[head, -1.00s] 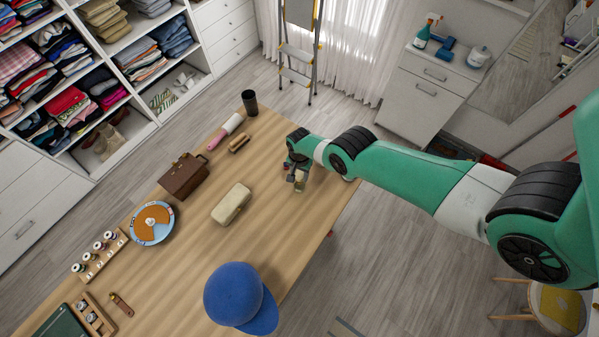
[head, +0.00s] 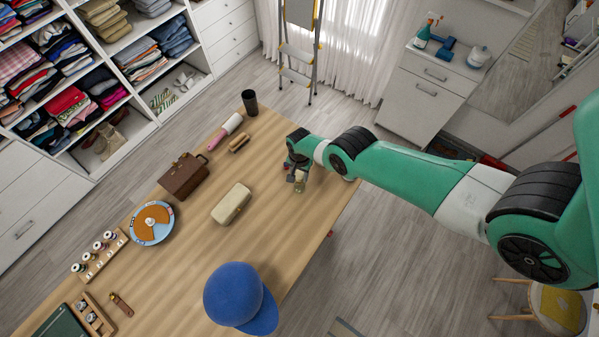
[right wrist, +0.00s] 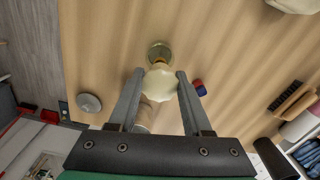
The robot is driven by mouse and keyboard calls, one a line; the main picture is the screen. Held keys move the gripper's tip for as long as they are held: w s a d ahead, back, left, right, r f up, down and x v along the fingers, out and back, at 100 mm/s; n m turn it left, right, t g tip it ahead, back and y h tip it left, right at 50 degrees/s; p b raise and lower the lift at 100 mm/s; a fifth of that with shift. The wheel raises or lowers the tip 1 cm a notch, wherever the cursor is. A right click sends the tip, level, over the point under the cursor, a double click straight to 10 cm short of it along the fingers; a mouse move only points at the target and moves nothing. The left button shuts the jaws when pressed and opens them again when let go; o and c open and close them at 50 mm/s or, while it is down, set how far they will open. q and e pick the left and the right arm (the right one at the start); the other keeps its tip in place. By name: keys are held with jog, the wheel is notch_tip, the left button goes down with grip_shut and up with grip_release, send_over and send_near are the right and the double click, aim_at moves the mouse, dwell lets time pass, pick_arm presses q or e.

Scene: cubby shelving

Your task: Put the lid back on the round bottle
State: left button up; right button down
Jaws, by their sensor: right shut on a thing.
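My right gripper (right wrist: 157,82) is shut on a pale, faceted lid (right wrist: 161,84), seen between its fingertips in the right wrist view. The round bottle (right wrist: 159,50), yellowish and glassy, stands on the wooden table just beyond the lid. The lid overlaps the bottle's near side in this view, and I cannot tell whether they touch. In the head view my right gripper (head: 296,172) is low over the table's right part, with the small yellowish bottle (head: 299,186) just below it. The lid is hard to make out there. My left gripper is not in view.
A small red and blue object (right wrist: 199,87) lies close to the right finger. A beige cylinder (right wrist: 146,114) and a grey round object (right wrist: 89,103) are near the left finger. A cream case (head: 231,203) and a wooden brush (head: 239,143) lie left of the gripper.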

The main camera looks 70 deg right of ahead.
jog(key=shift+f+b, duration=1.4)
jog(key=shift+f, duration=0.05)
dwell(1.8)
grip_release()
dwell(0.5)
notch_tip(320, 180, up, 7)
jog(key=p, duration=0.7)
jog(key=shift+r, duration=0.1)
dwell(0.3)
grip_shut()
dwell(0.4)
